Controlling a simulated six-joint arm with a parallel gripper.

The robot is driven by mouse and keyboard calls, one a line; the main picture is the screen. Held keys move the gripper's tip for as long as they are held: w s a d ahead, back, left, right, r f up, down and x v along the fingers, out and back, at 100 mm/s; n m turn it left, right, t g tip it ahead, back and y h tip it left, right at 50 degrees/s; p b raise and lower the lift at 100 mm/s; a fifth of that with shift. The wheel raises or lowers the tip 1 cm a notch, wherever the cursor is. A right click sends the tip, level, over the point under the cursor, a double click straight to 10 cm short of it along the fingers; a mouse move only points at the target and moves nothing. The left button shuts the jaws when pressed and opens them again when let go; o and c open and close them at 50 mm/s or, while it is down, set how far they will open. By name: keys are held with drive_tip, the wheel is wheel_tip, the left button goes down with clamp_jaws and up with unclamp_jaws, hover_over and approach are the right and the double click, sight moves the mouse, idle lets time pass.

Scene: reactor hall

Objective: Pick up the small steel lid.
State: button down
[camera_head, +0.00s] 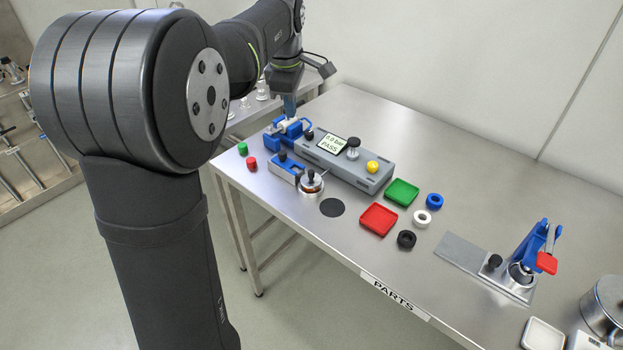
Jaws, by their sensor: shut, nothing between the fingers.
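My gripper (290,113) points down at the far left end of the steel table, just above or at a blue clamp fixture (285,138). Its fingers are shut and I see nothing held; the tips are small and partly lost against the fixture. Another black-knobbed metal piece (353,151) sits on the test unit. I cannot tell for certain which is the lid.
The grey test unit (375,183) shows "PASS". Green (401,193) and red (379,219) trays, several rings and a black disc (332,207) lie nearby. A blue toggle press (527,250) and a steel pot (604,308) stand at right. The table's back middle is clear.

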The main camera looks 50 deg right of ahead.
drive_tip(key=c, duration=1.3)
unclamp_jaws()
drive_tip(key=m+h, duration=0.3)
drive_tip(key=m, duration=1.8)
approach(311, 171)
drive_tip(key=shift+x, duration=4.35)
